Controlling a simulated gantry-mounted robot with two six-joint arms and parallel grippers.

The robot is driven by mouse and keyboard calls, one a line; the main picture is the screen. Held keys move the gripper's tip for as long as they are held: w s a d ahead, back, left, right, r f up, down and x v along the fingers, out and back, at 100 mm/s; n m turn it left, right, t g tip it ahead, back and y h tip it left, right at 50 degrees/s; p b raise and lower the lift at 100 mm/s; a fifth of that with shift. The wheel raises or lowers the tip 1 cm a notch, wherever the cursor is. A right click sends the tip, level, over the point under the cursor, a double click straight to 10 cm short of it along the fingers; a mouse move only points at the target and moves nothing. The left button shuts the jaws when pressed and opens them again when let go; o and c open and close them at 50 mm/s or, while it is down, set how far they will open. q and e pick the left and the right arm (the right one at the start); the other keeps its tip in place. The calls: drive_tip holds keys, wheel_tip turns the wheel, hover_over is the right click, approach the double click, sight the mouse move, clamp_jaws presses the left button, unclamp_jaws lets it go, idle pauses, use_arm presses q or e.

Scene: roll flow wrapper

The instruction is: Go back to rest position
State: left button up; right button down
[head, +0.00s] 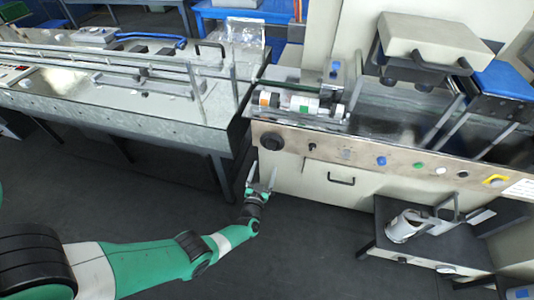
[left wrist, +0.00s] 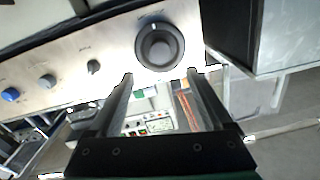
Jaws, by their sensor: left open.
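My left gripper (head: 261,181) hangs over the dark floor in front of the wrapper machine's cabinet (head: 306,184). Its two fingers are spread apart with nothing between them. In the left wrist view the open fingers (left wrist: 163,78) point toward the panel edge, with the large black knob (left wrist: 159,46) just beyond them. The fingertips look apart from the knob. My right gripper does not show in either view.
The control panel (head: 360,150) carries the black knob and several coloured buttons. A long conveyor bench (head: 110,113) stands at the left. A small side table (head: 425,249) with a white roll (head: 404,226) stands at the right. The floor (head: 290,250) around my left gripper is clear.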

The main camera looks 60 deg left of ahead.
use_arm(q)
drive_tip(key=shift+s+d, duration=0.35)
drive_tip(key=shift+d, duration=0.05)
